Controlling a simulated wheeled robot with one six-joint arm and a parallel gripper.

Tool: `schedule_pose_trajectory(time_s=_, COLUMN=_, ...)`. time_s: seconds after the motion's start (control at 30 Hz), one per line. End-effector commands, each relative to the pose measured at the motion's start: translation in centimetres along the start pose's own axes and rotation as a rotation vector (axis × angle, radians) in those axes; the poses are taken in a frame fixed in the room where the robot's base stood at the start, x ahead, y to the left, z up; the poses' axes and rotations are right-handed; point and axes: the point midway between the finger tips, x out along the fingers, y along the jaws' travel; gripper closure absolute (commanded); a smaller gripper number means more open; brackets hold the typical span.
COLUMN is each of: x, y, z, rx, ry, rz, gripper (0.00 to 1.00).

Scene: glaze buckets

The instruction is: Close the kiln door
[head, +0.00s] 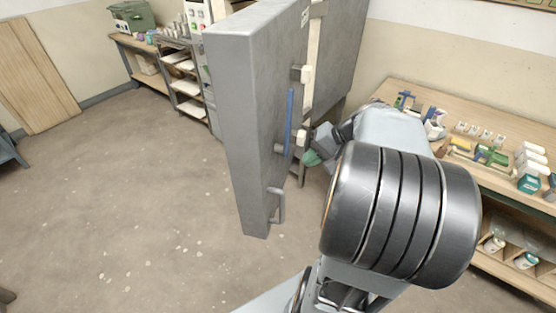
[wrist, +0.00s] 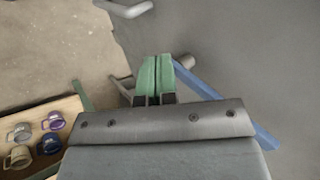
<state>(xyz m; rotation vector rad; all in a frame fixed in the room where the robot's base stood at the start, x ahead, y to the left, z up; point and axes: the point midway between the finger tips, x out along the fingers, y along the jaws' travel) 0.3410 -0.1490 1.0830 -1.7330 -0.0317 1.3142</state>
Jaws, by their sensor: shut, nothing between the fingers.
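The kiln door (head: 252,110) is a tall grey slab standing swung out from the grey kiln body (head: 338,55) in the head view. A blue bar (head: 290,122) runs upright on its face, and a grey handle (head: 280,205) sits lower down. My gripper (head: 310,158) has green fingertips and is close beside the door, near the lower end of the blue bar. In the wrist view, the fingers (wrist: 158,78) are together with nothing between them. The blue bar (wrist: 230,108) passes just right of them; contact cannot be told.
A wooden bench (head: 400,92) with bottles and boxes stands at the right. Several mugs (wrist: 50,135) sit at the lower left of the wrist view. A shelf rack (head: 183,85) stands at the back, left of the door. The floor (head: 120,200) at left is clear.

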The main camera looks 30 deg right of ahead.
Motion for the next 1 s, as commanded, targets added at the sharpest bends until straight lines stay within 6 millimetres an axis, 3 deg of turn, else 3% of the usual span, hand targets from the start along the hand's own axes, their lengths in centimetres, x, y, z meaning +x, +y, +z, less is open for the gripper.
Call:
schedule_pose_trajectory(time_s=0.1, x=-1.4, y=0.7, z=-1.2, rx=0.036, ry=0.034, rz=-0.063, gripper=1.00)
schedule_pose_trajectory(time_s=0.23, x=-1.1, y=0.8, z=-1.6, rx=0.044, ry=0.047, rz=-0.092, gripper=1.00)
schedule_pose_trajectory(time_s=0.73, x=7.7, y=0.0, z=-2.0, rx=0.044, ry=0.044, rz=-0.091, gripper=1.00)
schedule_pose_trajectory(time_s=1.0, x=9.8, y=-2.3, z=-2.3, rx=0.043, ry=0.047, rz=-0.090, gripper=1.00)
